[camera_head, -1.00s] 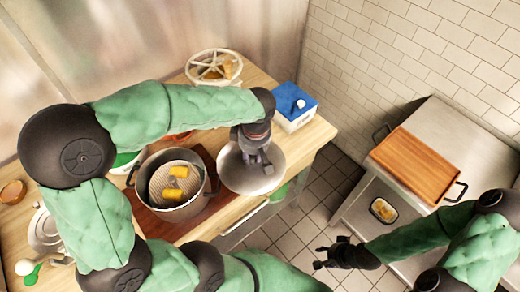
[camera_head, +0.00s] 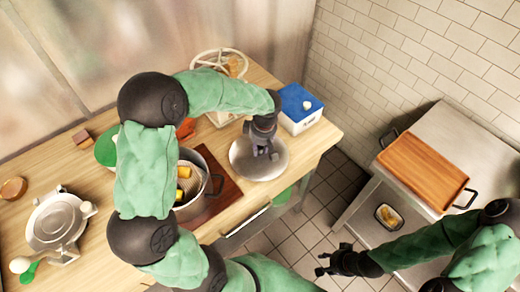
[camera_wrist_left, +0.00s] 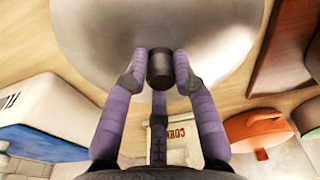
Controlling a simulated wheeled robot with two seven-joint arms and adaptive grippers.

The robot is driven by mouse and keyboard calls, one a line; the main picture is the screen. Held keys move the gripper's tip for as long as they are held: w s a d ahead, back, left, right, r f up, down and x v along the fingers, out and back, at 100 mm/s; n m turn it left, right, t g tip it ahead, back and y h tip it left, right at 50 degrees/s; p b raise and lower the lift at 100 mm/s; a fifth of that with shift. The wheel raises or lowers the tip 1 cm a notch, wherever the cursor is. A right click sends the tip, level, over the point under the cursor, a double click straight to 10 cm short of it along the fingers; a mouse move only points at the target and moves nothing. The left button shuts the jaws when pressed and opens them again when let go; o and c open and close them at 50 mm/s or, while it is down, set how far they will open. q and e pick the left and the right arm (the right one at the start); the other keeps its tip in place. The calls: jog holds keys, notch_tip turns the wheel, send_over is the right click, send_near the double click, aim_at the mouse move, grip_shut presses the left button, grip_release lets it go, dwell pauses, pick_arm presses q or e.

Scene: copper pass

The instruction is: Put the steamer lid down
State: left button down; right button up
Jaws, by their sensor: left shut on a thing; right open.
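The steamer lid (camera_head: 274,169) is a round silver metal dome at the right end of the wooden table, beside the dark board. My left gripper (camera_head: 262,150) is above it, its fingers shut on the lid's black knob (camera_wrist_left: 159,68) in the left wrist view. The lid looks level and at or very close to the tabletop; I cannot tell if it touches. The steamer pot (camera_head: 205,185) stands open on the board with yellow pieces (camera_head: 183,172) inside, partly hidden by my left arm. My right gripper (camera_head: 322,264) is open and empty over the tiled floor.
A blue-topped white box (camera_head: 298,108) stands behind the lid, and an orange lidded thing (camera_wrist_left: 256,132) shows in the wrist view. A metal press (camera_head: 57,220) sits at the left.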

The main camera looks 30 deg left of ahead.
aim_at(263, 155)
pick_arm(q)
jog(key=shift+f, duration=0.5)
jog(key=shift+f, duration=0.15)
jog(key=c, duration=1)
grip_release()
notch_tip(263, 155, up, 12)
jog(key=d+p, duration=0.1)
jog(key=p, duration=0.1)
jog(key=shift+s+d, duration=0.15)
